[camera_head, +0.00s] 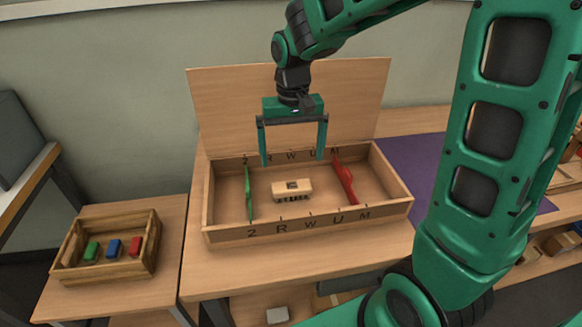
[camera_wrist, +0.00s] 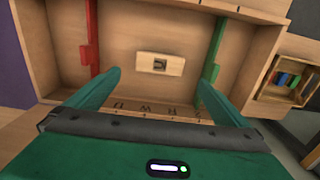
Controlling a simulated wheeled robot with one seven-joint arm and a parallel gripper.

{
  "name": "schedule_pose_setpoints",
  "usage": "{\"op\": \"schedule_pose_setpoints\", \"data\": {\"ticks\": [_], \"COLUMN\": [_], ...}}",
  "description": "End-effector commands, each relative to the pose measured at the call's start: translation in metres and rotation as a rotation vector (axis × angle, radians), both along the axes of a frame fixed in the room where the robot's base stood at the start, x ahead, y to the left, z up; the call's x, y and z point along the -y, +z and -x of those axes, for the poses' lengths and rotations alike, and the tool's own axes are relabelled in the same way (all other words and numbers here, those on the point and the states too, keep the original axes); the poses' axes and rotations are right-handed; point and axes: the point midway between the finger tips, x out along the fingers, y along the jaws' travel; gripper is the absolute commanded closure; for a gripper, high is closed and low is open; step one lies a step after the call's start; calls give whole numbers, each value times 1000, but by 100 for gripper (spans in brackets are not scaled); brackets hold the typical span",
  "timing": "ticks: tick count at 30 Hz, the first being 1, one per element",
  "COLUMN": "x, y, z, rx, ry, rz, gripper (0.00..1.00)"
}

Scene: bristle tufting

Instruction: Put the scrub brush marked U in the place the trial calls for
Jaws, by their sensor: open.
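A light wooden scrub brush (camera_head: 291,188) with dark bristles underneath sits upright in the open wooden box (camera_head: 310,231). It lies between the green divider (camera_head: 248,192) and the red divider (camera_head: 345,181). In the wrist view the brush (camera_wrist: 160,64) shows a dark mark on top that resembles a U on its side. The box's front rim carries the marks 2, R, W, U, M with short lines above, and the back edge repeats them. My gripper (camera_head: 292,160) is open and empty, pointing down above the brush, its fingers wide apart. It touches nothing.
A small wooden crate (camera_head: 71,272) holding green, blue and red blocks stands on the side table at left. The box's raised lid (camera_head: 345,95) stands behind my gripper. A purple mat (camera_head: 405,165) lies right of the box.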

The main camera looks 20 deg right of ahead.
Motion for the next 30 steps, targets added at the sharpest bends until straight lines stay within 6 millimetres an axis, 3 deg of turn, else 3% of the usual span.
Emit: {"op": "schedule_pose_setpoints", "data": {"ticks": [4, 12, 17, 20, 24, 30], "x": [0, 2, 34, 72, 123, 165], "y": [14, 20, 27, 34, 39, 33], "z": [0, 1, 21, 53, 111, 194], "rx": [0, 0, 5, 6, 4, -1], "ry": [0, -3, -45, -101, -189, -296], "rz": [0, 1, 14, 27, 35, 18], "gripper": [0, 0, 0, 0, 0, 0]}}
